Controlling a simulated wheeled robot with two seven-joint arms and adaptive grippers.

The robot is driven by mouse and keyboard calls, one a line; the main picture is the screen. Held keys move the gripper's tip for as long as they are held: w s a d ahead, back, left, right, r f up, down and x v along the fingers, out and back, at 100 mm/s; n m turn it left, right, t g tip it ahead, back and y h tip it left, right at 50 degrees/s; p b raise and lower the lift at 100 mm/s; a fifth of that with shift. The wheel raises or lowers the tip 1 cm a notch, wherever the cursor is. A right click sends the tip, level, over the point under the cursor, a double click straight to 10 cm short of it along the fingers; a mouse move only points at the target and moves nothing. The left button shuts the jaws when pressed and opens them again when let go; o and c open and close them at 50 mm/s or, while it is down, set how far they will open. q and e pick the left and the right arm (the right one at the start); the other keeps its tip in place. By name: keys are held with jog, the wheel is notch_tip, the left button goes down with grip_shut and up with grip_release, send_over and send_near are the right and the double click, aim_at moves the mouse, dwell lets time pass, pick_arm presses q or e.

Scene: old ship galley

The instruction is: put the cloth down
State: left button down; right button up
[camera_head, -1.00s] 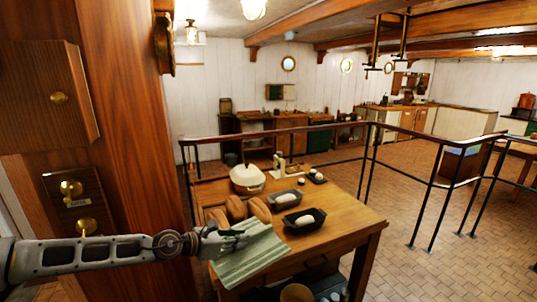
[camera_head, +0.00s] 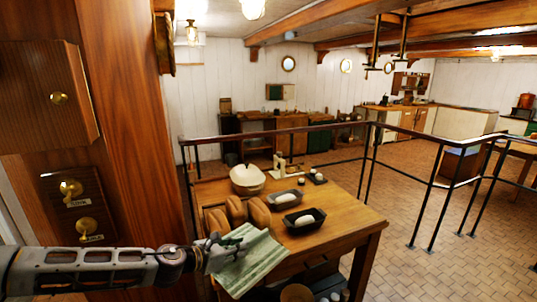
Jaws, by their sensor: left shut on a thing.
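A pale green striped cloth (camera_head: 258,262) hangs from my left gripper (camera_head: 236,243), which comes in from the left and is shut on it. The cloth is spread slanting over the near left edge of the wooden table (camera_head: 345,220). I cannot tell whether it touches the tabletop. My right gripper is not in view.
The table's right front part is clear. A dark railing (camera_head: 440,160) runs behind. A wooden pillar (camera_head: 135,120) stands at left.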

aim_at(220, 277)
pick_arm(q)
jog(key=shift+s+a+f+n+t+y, duration=0.3)
jog(key=shift+s+f+n+t+y, duration=0.25)
jog(key=shift+f, duration=0.2)
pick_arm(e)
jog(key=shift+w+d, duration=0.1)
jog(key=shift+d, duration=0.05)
pick_arm(q)
jog(key=shift+s+a+f+n+y, duration=0.2)
jog(key=shift+a+f+n+y, duration=0.15)
jog(key=shift+f+n, duration=0.1)
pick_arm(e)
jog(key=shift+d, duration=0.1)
pick_arm(q)
jog(key=shift+s+a+f+t, duration=0.1)
jog(key=shift+s+f+t, duration=0.05)
jog(key=shift+f+t, duration=0.1)
